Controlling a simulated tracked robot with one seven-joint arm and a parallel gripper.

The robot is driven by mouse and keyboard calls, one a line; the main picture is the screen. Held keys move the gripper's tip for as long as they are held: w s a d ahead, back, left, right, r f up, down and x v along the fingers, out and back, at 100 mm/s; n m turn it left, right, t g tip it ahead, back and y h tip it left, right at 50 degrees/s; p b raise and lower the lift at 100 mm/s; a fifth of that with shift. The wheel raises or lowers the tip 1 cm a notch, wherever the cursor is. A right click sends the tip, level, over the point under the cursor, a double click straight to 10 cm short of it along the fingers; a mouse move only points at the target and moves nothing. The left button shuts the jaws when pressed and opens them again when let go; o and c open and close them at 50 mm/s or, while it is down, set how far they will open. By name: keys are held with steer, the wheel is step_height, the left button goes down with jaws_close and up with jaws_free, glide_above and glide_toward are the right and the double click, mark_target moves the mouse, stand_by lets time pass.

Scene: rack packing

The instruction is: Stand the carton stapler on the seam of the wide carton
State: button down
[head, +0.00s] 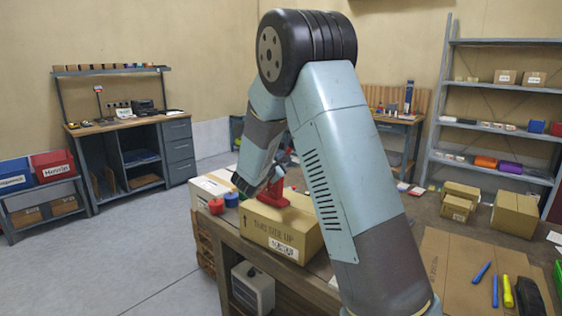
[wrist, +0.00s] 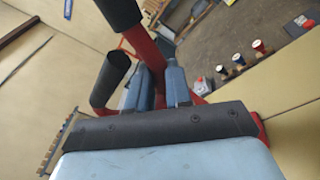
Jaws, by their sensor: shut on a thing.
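The carton stapler (head: 274,196) is red, and its lower part shows at the top of the wide carton (head: 283,234) in the head view. In the wrist view the stapler (wrist: 144,46) shows a red frame and black grips between and beyond the fingers. My gripper (wrist: 164,76) is shut on it. In the head view my gripper (head: 262,186) is partly hidden by my arm. The wide carton is closed, brown and marked "THIS SIDE UP". I cannot tell whether the stapler touches its top.
A red spool (head: 216,206) and a blue spool (head: 232,200) stand left of the carton, near a paler box (head: 207,184). Small cartons (head: 460,200) stand at the right. Markers (head: 507,291) lie on flat cardboard (head: 450,262) at the front right.

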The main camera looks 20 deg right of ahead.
steer(key=shift+s+f, duration=0.1)
steer(key=shift+f, duration=0.3)
steer(key=c, duration=1.3)
jaws_free()
steer(key=shift+f, duration=0.1)
steer(key=o, duration=0.3)
steer(key=shift+o, duration=0.2)
